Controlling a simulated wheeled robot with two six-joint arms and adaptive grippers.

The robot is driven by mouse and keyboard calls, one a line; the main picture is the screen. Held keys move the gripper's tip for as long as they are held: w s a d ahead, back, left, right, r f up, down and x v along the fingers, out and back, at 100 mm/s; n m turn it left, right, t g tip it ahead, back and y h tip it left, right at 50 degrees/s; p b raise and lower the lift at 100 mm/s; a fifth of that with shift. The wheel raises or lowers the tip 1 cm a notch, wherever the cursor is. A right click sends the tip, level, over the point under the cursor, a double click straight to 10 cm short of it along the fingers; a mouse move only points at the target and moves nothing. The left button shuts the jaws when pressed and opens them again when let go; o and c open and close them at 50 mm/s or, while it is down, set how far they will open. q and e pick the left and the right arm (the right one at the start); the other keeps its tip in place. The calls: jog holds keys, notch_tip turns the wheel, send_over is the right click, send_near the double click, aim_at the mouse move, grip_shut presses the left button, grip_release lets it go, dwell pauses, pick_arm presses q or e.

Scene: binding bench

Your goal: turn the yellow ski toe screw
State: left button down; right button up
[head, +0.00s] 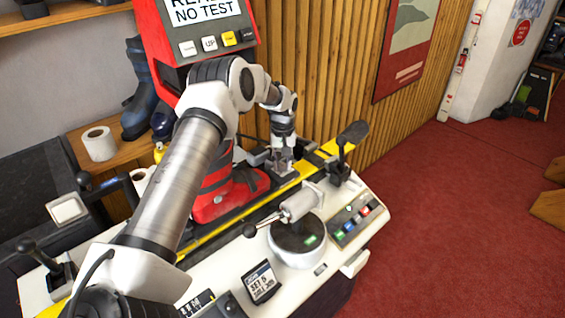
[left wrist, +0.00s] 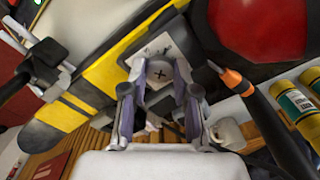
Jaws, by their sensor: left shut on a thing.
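The yellow and black ski (head: 329,147) lies diagonally along the white bench; it also shows in the left wrist view (left wrist: 100,75). The toe screw (left wrist: 160,72) is a round grey head with a dark cross, set in a pale plate on the ski. My left gripper (head: 283,166) comes down over the ski's binding. In the left wrist view its two fingers (left wrist: 160,88) stand on either side of the screw head and are closed on it. The screw is hidden by my gripper in the head view. My right gripper is in neither view.
A red boot-shaped part (head: 230,200) stands on the ski beside my left arm. An orange and black screwdriver (left wrist: 237,82) is close beside the gripper. A grey cylinder with a lever (head: 299,205) stands in front. The red machine (head: 180,42) rises behind.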

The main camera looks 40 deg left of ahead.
aim_at(283, 165)
pick_arm(q)
jog(key=m, duration=0.6)
jog(key=m+b, duration=0.1)
jog(key=m, duration=0.3)
jog(key=shift+m, duration=1.6)
jog(key=c, duration=0.9)
grip_release()
notch_tip(283, 165, up, 12)
jog(key=shift+r, duration=0.1)
